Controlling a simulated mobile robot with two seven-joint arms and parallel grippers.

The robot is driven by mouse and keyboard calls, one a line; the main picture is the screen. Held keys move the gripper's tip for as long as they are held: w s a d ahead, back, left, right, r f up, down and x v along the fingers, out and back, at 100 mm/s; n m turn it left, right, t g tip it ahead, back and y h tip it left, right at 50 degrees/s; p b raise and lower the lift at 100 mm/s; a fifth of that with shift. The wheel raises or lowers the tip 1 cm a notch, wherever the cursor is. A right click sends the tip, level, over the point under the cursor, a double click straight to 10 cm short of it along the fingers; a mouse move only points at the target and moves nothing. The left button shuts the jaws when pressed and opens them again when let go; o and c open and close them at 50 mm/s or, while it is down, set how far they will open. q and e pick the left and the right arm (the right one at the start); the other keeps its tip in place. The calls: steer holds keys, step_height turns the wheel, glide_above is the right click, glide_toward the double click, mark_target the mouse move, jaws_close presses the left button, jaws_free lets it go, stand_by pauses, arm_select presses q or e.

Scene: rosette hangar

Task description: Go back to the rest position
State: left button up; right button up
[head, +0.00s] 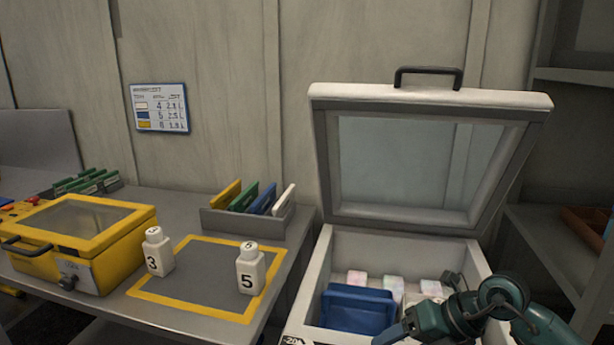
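My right arm comes in from the lower right, in front of the open white chest (480,262). Its teal wrist and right gripper (400,328) are over the chest's front right part. The fingers are partly cut off by the bottom edge, so I cannot tell whether they are open or shut. My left gripper is not in view.
The chest's windowed lid (430,96) stands raised. Inside are a blue rack (357,310) and pale blocks (394,287). On the bench, bottles "3" (158,252) and "5" (250,270) stand at a yellow-framed mat (205,262), beside a yellow box (85,240) and plate holder (250,222).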

steer(key=s+a+r+m+t+y+b, duration=0.35)
steer(key=s+a+m+y, duration=0.35)
steer(key=s+a+y, duration=0.45)
steer(key=s+d+f+m+t+h+b, duration=0.1)
steer(key=s+d+f+m+t+h, duration=0.15)
steer(key=f+m+h, duration=0.5)
steer(key=s+d+f+m+t+h+b, duration=0.25)
steer(key=d+f+m, duration=0.2)
steer(key=m, duration=0.65)
steer(key=s+d+f+m+t+h, duration=0.25)
steer(key=f+m+h, duration=0.3)
steer(key=m, duration=0.35)
arm_select(q)
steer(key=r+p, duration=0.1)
steer(key=p, duration=0.4)
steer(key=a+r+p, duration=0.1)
steer(key=p, duration=0.4)
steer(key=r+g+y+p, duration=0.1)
steer(key=p, duration=0.5)
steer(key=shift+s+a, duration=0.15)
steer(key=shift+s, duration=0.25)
arm_select(e)
steer(key=r+g, duration=0.1)
steer(key=r, duration=0.1)
steer(key=w+r+n+g, duration=0.1)
steer(key=g, duration=0.1)
steer(key=shift+r, duration=0.35)
